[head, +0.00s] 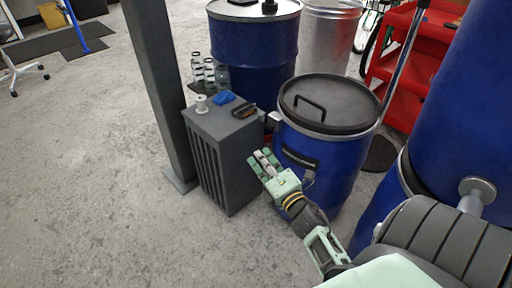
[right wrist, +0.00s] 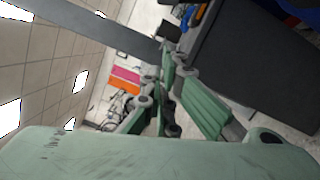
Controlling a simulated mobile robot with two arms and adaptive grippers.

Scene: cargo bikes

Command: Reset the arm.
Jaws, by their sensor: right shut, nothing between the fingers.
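My right arm comes in from the lower right in the head view. Its pale green gripper (head: 262,158) points up and left, in front of the blue drum and beside the grey box. It is shut and empty. In the right wrist view the green fingers of the gripper (right wrist: 170,55) come together near the top middle. My left gripper is not in view.
A grey ribbed box (head: 222,152) holds small items on top, including a blue object (head: 224,97). A blue drum with a black lid (head: 330,105) stands close by. A dark post (head: 160,80) rises left of the box. Open floor (head: 80,180) lies left.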

